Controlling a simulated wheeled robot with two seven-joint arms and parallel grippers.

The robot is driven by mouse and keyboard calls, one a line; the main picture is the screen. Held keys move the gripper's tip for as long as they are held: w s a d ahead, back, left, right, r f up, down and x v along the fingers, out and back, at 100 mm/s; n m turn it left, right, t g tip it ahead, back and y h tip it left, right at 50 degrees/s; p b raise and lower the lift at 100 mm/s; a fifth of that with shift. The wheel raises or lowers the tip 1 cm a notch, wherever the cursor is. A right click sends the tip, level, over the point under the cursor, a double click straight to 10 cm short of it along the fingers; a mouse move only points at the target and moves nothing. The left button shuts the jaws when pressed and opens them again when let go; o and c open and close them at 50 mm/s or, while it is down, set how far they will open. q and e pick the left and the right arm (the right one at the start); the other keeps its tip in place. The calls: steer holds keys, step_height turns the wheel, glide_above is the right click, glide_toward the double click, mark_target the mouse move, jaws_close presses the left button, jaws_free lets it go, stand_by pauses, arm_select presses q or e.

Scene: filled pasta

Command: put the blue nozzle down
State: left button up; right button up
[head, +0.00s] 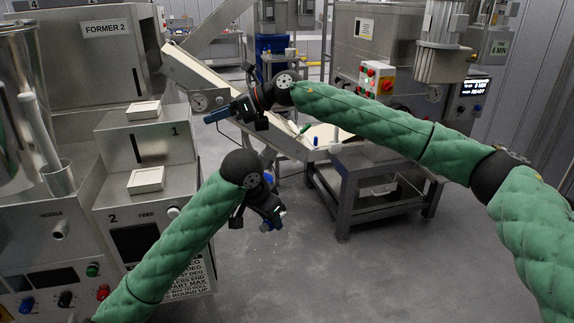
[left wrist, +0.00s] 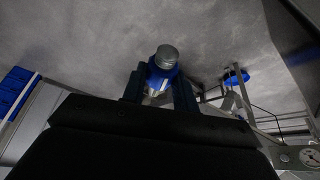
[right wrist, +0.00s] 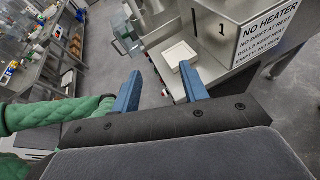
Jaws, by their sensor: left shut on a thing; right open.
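The blue nozzle (left wrist: 158,74) shows in the left wrist view with a blue body and a grey round end. My left gripper (left wrist: 160,90) is shut on it; the fingers stand on either side and hide part of it. In the head view my left gripper (head: 269,218) hangs over open floor, right of the machine with steps 1 and 2, and the nozzle is hard to make out there. My right gripper (head: 222,113) is open and empty, farther back and higher, in front of the sloping conveyor. Its two blue fingers stand apart in the right wrist view (right wrist: 160,88).
The machine (head: 148,146) at left carries pale square trays (head: 146,180). A grey metal table (head: 352,158) stands at centre right under my right arm; small blue and green items (head: 306,128) lie near the conveyor's low end (head: 285,143). The middle floor is clear.

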steer(key=s+d+f+n+g+h, duration=0.2)
steer(key=d+f+n+h, duration=0.35)
steer(key=d, duration=0.35)
steer(key=s+d+f+n+g+h, duration=0.2)
steer(key=d+f+n+h, duration=0.2)
steer(key=d+f+h, duration=0.4)
steer(key=shift+y, duration=0.35)
steer(key=shift+s+d+x, duration=0.1)
steer(key=shift+s+x, duration=0.05)
steer(key=shift+x, duration=1.65)
steer(key=shift+s+d+x, duration=0.15)
steer(key=shift+x, duration=1.65)
steer(key=shift+s+d+x, duration=0.1)
steer(key=shift+s+x, duration=0.05)
steer(key=shift+x, duration=1.6)
steer(key=shift+r, duration=0.15)
jaws_close()
arm_select(q)
steer(key=o, duration=1.2)
steer(key=shift+c, duration=0.2)
